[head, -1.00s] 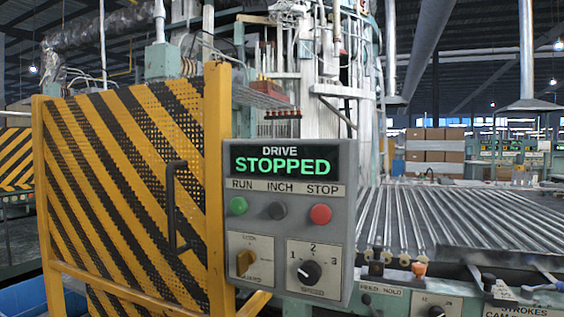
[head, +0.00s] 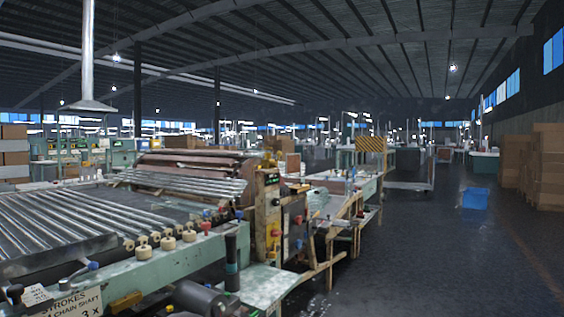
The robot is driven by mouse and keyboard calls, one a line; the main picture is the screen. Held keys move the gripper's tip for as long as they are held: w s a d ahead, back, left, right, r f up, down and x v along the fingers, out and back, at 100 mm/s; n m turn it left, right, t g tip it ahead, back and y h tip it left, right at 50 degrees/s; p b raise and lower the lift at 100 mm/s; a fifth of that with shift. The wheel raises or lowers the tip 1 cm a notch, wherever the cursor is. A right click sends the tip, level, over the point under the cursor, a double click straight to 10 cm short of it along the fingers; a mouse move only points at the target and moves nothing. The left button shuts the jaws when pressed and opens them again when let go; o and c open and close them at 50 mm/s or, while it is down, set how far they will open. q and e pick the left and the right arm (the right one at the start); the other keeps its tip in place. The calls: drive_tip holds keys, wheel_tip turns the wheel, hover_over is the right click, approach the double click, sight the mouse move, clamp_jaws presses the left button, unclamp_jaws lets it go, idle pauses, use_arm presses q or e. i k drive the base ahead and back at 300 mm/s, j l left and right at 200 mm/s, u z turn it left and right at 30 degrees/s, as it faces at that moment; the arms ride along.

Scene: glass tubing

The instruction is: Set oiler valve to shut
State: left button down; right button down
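I cannot make out a part that is clearly the oiler valve. Along the near edge of the green machine (head: 150,268) at left are several cream knobs (head: 167,243), a red knob (head: 206,227) and a dark upright cylinder (head: 232,262). A white placard (head: 75,303) at bottom left is partly cut off; it reads "STROKES", "CHAIN SHAFT" and "3 x". Neither of my grippers shows.
Glass tubes (head: 60,222) lie in rows on the machine bed. A yellowish control post (head: 268,215) and benches stand beyond. The dark floor (head: 430,265) at right is open, with a blue bin (head: 475,198) and stacked cartons (head: 547,165) farther off.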

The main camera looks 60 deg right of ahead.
sight(280, 153)
drive_tip(key=z, duration=1.85)
drive_tip(key=i+l+z, duration=0.4)
drive_tip(key=i+l, duration=0.15)
drive_tip(key=i, duration=0.25)
drive_tip(key=i+l+z, duration=0.1)
drive_tip(key=i, duration=0.45)
drive_tip(key=i+l+z, duration=0.15)
drive_tip(key=i, duration=0.4)
drive_tip(key=i+l+z, duration=0.1)
drive_tip(key=i, duration=0.5)
drive_tip(key=l, duration=0.15)
